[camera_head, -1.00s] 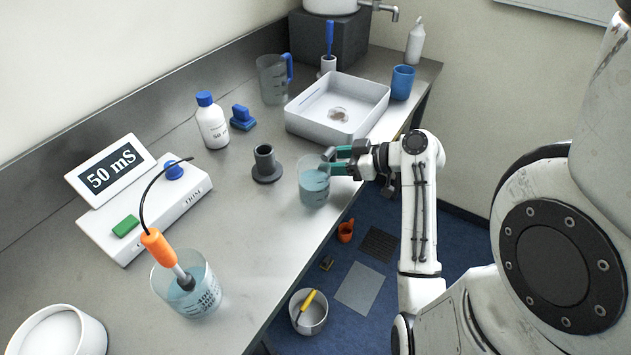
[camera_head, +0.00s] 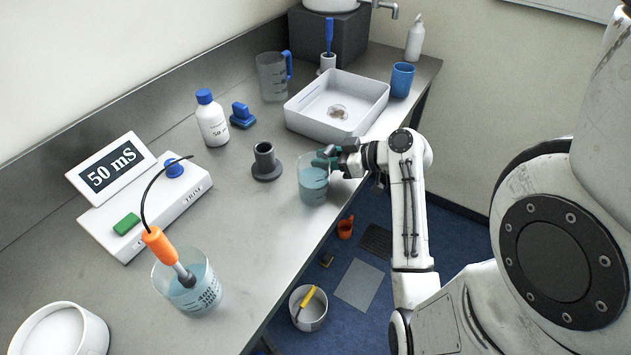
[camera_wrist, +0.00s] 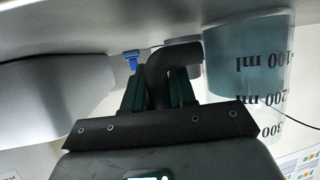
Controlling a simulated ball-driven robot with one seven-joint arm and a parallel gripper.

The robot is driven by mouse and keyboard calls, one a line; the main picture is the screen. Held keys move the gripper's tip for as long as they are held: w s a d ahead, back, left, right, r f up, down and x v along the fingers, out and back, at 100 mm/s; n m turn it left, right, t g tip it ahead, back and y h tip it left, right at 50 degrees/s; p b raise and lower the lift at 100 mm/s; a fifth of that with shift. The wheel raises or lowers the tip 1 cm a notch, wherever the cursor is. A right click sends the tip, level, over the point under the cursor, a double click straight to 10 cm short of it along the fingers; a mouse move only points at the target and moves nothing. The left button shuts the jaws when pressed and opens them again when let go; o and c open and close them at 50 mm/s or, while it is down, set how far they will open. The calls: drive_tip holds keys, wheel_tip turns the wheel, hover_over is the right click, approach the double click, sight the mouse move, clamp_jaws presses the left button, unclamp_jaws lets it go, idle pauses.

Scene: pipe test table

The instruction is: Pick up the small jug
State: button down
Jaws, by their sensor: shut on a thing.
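The small jug (camera_head: 314,183) is clear, holds pale blue liquid and stands upright near the front edge of the bench. My gripper (camera_head: 327,158) reaches in from the right at the jug's upper part. In the wrist view, the jug (camera_wrist: 250,75) appears at the right with ml marks upside down, and its dark grey handle (camera_wrist: 172,62) curves to my gripper (camera_wrist: 160,90). The dark green fingers are shut on that handle, one on each side. The handle is mostly hidden in the head view.
A grey holder (camera_head: 265,163) stands left of the jug. A white tray (camera_head: 340,125) lies behind it, with a blue cup (camera_head: 402,80) beyond. A beaker with a probe (camera_head: 188,285) stands at front left. Bare bench (camera_head: 245,220) lies between.

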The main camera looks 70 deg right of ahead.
sight(332, 143)
drive_tip(key=shift+r, duration=0.15)
drive_tip(key=shift+r, duration=0.65)
drive_tip(key=s+a+r, duration=0.1)
drive_tip(key=r, duration=0.1)
drive_tip(key=a+r, duration=0.2)
drive_tip(key=r, duration=0.1)
drive_tip(key=s+a+r, duration=0.1)
drive_tip(key=r, duration=0.1)
drive_tip(key=shift+s+a+r+b, duration=0.15)
drive_tip(key=shift+s+r+b, duration=0.1)
drive_tip(key=shift+s+b, duration=0.05)
drive_tip(key=s+a+r+p, duration=0.4)
drive_tip(key=a+p, duration=0.3)
drive_tip(key=p, duration=0.1)
drive_tip(key=shift+s+a+p, duration=0.25)
drive_tip(key=shift+s+p, duration=0.05)
drive_tip(key=shift+s, duration=0.1)
